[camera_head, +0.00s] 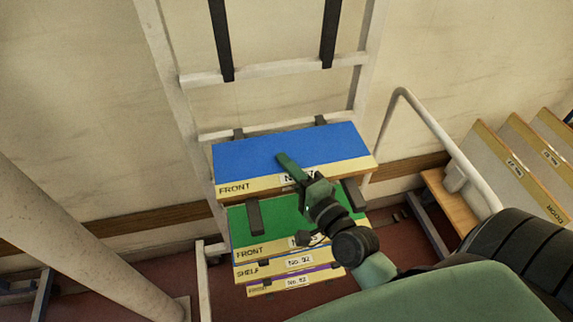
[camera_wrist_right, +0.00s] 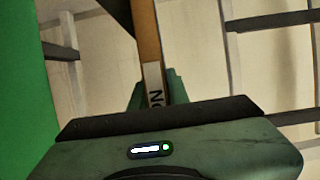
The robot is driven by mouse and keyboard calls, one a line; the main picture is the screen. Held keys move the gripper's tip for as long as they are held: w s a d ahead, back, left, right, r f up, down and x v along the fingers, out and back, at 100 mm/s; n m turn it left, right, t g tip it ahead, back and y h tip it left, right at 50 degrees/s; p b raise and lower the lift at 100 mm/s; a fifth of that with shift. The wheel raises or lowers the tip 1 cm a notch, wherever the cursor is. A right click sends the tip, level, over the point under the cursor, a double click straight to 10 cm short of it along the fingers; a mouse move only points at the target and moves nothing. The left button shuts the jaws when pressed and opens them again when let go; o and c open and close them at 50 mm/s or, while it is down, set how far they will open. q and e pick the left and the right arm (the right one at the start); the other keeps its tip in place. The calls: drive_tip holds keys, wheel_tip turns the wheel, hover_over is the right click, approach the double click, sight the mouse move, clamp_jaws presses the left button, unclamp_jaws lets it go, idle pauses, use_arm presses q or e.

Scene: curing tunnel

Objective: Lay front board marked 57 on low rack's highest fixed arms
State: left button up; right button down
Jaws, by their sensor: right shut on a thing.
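The blue board (camera_head: 285,145), its pale front edge marked FRONT, is at the rack (camera_head: 172,95) in the head view. Its number label (camera_head: 290,179) is partly covered by my gripper. My right gripper (camera_head: 290,165) is shut on the board's front edge. In the right wrist view the board's edge (camera_wrist_right: 148,45) runs between the fingers (camera_wrist_right: 155,95). Dark rack arms (camera_head: 255,216) show below the board's front, and dark stubs (camera_head: 238,133) show behind it. I cannot tell whether the board touches the arms. My left gripper is not in view.
Below are a green FRONT board (camera_head: 240,228), a SHELF board (camera_head: 268,270) and a purple-topped board (camera_head: 325,276). Higher dark arms (camera_head: 221,40) hang above, with free space over the blue board. A white tubular rail (camera_head: 440,130) and leaning DOOR boards (camera_head: 500,175) stand at right.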

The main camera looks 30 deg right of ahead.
drive_tip(key=c, duration=1.3)
unclamp_jaws()
drive_tip(key=shift+f, duration=0.1)
drive_tip(key=shift+f, duration=0.1)
drive_tip(key=shift+s, duration=0.15)
drive_tip(key=shift+s+f, duration=0.1)
drive_tip(key=shift+s, duration=0.2)
drive_tip(key=s, duration=0.2)
drive_tip(key=s+b, duration=0.1)
drive_tip(key=s, duration=0.1)
drive_tip(key=s+b, duration=0.1)
drive_tip(key=s, duration=0.2)
drive_tip(key=shift+d+r, duration=0.2)
drive_tip(key=shift+d, duration=0.2)
